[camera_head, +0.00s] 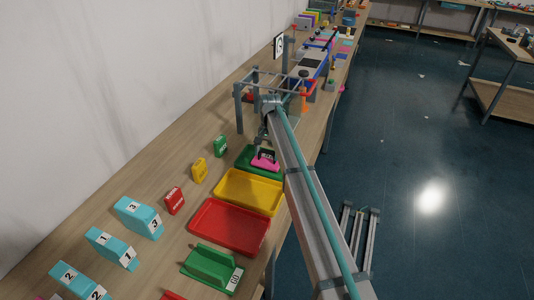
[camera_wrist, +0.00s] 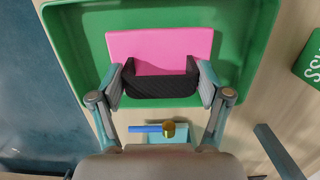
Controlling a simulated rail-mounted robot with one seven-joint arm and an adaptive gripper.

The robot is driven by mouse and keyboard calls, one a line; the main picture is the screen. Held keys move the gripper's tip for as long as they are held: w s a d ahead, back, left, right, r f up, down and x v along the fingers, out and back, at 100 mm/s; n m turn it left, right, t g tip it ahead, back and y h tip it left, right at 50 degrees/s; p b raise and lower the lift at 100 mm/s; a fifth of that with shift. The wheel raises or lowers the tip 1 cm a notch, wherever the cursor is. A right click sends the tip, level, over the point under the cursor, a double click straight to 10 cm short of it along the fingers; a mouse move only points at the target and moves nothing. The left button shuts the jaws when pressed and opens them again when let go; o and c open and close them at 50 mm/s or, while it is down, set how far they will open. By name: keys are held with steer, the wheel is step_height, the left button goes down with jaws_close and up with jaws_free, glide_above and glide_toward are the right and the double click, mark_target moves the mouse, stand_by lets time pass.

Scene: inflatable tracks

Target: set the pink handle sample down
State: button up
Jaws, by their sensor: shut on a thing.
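The pink handle sample (camera_wrist: 160,46) is a pink block with a black handle; my gripper (camera_wrist: 160,82) is shut on the black handle in the wrist view. The pink block is over the green tray (camera_wrist: 232,20), inside its rim as seen from above. In the head view the pink sample (camera_head: 265,163) shows at the green tray (camera_head: 243,155), with my gripper (camera_head: 264,143) just above it. I cannot tell whether the block's underside touches the tray floor.
A yellow tray (camera_head: 248,191) and a red tray (camera_head: 229,227) stand nearer on the bench. Green (camera_head: 221,146), yellow (camera_head: 200,170) and red (camera_head: 174,200) labelled blocks line the left. A metal frame (camera_head: 240,108) stands just beyond the green tray. Numbered cyan blocks (camera_head: 138,217) lie at lower left.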

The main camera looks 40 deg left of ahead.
mark_target(269, 159)
steer(key=shift+f, duration=0.55)
steer(key=shift+f, duration=0.2)
steer(key=o, duration=1.3)
steer(key=shift+r, duration=0.1)
step_height(269, 159, up, 12)
steer(key=w+b, duration=0.1)
steer(key=b, duration=0.3)
steer(key=shift+w+a, duration=0.15)
steer(key=shift+a, duration=0.05)
steer(key=shift+d, duration=0.1)
